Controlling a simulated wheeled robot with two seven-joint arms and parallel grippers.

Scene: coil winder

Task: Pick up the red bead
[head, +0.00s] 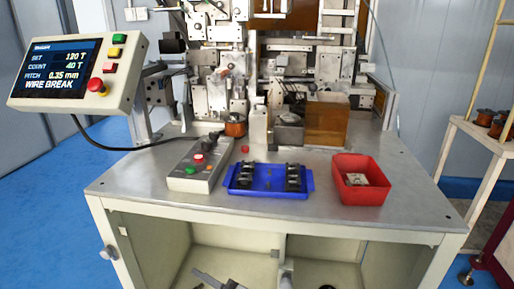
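The red bead (245,149) is a small red piece lying on the grey metal tabletop (135,187). It sits just behind the blue tray and right of the grey button box. Nothing touches it. At the bottom edge, low in front of the cabinet, a grey and dark part (215,281) looks like the end of my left arm. Another grey part (286,279) at the bottom middle may belong to my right arm. Both are cut off by the frame, so I cannot tell their finger state. Both are well away from the bead.
The blue tray (268,193) holds dark parts in two rows. The button box (196,168) stands left of it, and a red bin (343,163) with a pale piece stands right. A copper spool (235,126) and the winder are behind. The display (62,70) reads WIRE BREAK.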

